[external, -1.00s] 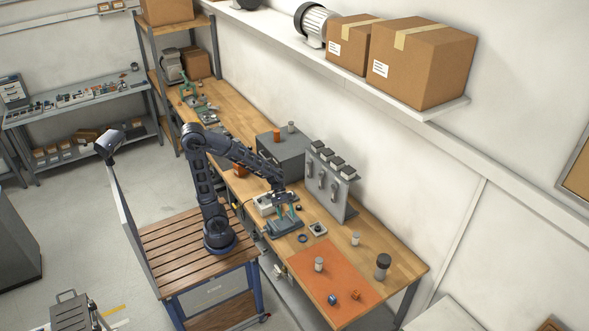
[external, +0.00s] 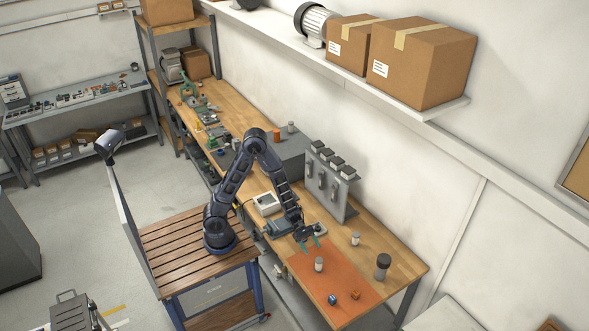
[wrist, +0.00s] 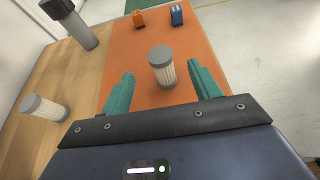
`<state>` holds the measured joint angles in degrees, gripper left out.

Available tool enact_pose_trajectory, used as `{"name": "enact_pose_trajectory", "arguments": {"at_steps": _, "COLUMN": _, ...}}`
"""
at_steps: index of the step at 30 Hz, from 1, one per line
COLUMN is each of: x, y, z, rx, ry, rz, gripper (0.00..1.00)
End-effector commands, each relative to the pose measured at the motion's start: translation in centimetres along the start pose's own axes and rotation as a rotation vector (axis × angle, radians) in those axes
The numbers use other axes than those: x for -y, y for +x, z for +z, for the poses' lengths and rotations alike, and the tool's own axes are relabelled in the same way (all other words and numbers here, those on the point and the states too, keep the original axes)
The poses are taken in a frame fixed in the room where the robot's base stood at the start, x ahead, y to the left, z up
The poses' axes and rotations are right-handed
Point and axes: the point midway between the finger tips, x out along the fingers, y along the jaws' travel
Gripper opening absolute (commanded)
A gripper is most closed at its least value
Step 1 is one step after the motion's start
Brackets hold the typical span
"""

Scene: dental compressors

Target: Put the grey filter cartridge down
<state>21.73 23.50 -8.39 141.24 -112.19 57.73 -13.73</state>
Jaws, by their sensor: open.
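A white pleated filter cartridge with a grey cap (external: 319,264) stands upright on the orange mat (external: 352,288). In the wrist view this cartridge (wrist: 162,70) shows in line with the gap between my teal fingers, around or just beyond their tips. A similar grey-capped cartridge (external: 355,239) is on the bare wood behind the mat; it shows at the left of the wrist view (wrist: 44,107). My gripper (external: 310,245) is open and empty, over the mat's back edge. The fingers (wrist: 162,82) do not visibly touch either cartridge.
A dark-capped cylinder (external: 382,267) stands on the wood right of the mat. A grey panel with levers (external: 329,187) stands behind my arm.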

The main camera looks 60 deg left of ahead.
Motion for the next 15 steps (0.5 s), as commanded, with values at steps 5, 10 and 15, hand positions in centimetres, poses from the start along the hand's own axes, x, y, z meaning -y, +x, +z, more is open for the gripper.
{"name": "enact_pose_trajectory", "arguments": {"at_steps": 5, "x": 0.0, "y": 1.8, "z": -0.2, "rx": 0.000, "ry": -0.010, "rz": 0.001, "gripper": 0.62}}
{"name": "enact_pose_trajectory", "arguments": {"at_steps": 10, "x": -0.1, "y": 4.3, "z": -0.2, "rx": 0.001, "ry": -0.009, "rz": 0.002, "gripper": 0.62}}
{"name": "enact_pose_trajectory", "arguments": {"at_steps": 15, "x": -0.1, "y": 5.5, "z": -0.2, "rx": 0.000, "ry": -0.009, "rz": 0.004, "gripper": 0.62}}
